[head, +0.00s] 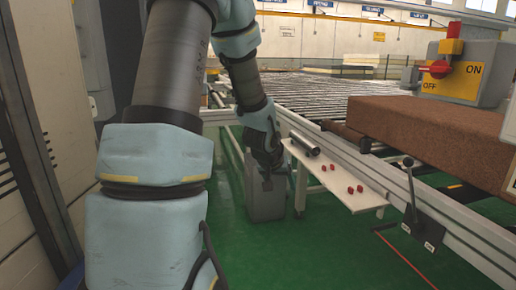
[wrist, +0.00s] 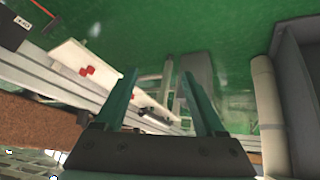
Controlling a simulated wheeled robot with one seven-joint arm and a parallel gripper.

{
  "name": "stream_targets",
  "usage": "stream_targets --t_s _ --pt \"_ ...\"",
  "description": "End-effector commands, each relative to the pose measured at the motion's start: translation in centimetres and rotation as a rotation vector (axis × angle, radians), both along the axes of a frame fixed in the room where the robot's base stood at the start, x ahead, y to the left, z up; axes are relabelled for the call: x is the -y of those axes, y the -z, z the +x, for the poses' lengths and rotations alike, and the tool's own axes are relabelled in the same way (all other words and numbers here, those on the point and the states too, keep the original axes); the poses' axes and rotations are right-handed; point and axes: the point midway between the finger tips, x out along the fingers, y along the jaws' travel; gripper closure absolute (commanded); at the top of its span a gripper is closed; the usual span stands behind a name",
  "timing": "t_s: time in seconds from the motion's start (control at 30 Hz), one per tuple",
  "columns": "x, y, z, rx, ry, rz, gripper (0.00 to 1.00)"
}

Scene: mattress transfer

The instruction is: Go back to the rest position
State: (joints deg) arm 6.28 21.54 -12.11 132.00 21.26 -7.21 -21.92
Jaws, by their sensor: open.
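My gripper (wrist: 160,75) is open in the wrist view, with its two teal fingers apart and nothing between them. In the head view my arm reaches forward and down, and the gripper end (head: 267,180) is in front of or above a grey bin (head: 262,209) on the floor. I cannot tell the exact gap to the bin. The shelf also shows in the wrist view (wrist: 75,52).
A roller conveyor (head: 310,96) runs behind the shelf. A brown mattress block (head: 430,125) lies at the right, by a grey ON/OFF switch box (head: 470,75). A lever (head: 410,185) stands on the conveyor's front rail.

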Motion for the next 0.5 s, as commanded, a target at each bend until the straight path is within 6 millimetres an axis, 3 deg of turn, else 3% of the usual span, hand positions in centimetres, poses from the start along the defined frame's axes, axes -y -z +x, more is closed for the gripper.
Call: stream_targets --t_s 0.03,0.1,0.2,0.3,0.47,0.5 --pt "-2.8 -0.6 -1.7 -0.036 -0.037 0.057 0.29" --pt "-6.0 -0.9 -4.3 -0.101 -0.078 0.122 0.29" --pt "-9.3 -1.3 -8.1 -0.192 -0.125 0.178 0.29" --pt "-11.7 -1.7 -11.8 -0.28 -0.157 0.207 0.29" --pt "-13.9 -2.4 -17.8 -0.42 -0.194 0.205 0.29" --pt "-13.8 -4.0 -17.6 -0.419 -0.188 0.207 0.29"
